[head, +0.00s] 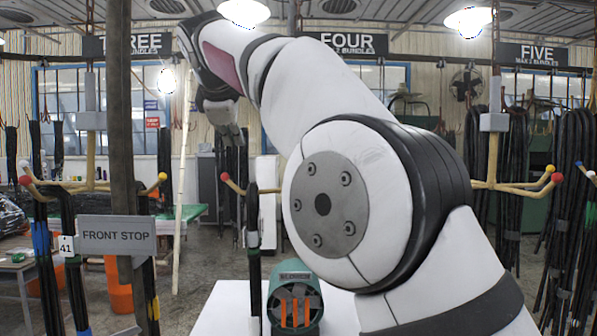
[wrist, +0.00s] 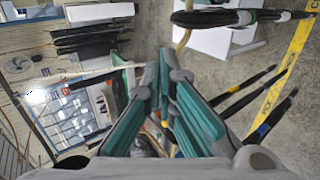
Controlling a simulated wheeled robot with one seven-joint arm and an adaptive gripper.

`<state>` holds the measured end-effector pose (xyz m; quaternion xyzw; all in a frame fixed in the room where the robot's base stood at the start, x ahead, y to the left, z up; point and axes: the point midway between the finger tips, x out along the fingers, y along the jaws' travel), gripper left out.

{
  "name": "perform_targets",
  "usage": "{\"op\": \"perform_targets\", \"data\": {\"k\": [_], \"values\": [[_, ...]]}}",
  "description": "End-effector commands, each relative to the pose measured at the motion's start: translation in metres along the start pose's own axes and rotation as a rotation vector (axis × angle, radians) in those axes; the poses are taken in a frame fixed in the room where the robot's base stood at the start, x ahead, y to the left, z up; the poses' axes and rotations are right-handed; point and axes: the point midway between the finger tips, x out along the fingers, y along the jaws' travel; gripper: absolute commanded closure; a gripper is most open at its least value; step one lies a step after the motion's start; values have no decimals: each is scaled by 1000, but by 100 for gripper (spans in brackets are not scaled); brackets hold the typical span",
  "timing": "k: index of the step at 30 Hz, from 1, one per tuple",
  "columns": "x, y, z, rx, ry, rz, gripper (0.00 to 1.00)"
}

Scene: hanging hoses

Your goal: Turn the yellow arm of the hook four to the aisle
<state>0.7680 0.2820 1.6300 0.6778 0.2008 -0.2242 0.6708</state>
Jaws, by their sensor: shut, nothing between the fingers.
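The FOUR sign (head: 347,43) hangs at the back centre of the head view. Below it, a tan hook arm with a red ball tip (head: 225,176) reaches left from behind my arm. The rest of hook four, its yellow-tipped arm included, is hidden behind my arm in the head view. My gripper (head: 232,130) is above and beside the red tip, small and partly blended with dark hoses. In the wrist view my gripper (wrist: 165,62) shows teal fingers, shut and empty. A tan bar (wrist: 183,42) passes near the fingertips; I cannot tell which hook arm it is.
Hook three's yellow tip (head: 162,176) is at left, above the FRONT STOP sign (head: 115,235). Hook five (head: 493,122) and hanging hoses (head: 482,215) are at right. A green drum (head: 295,285) is low in the centre. A black hose loop (wrist: 228,18) hangs near the wrist.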

Motion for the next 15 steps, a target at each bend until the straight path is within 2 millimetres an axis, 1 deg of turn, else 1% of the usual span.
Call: {"op": "perform_targets", "data": {"k": [5, 15], "values": [[-10, -4, 0, -1, 0, 0, 100], [-36, -23, 0, 0, 1, -1, 100]]}}
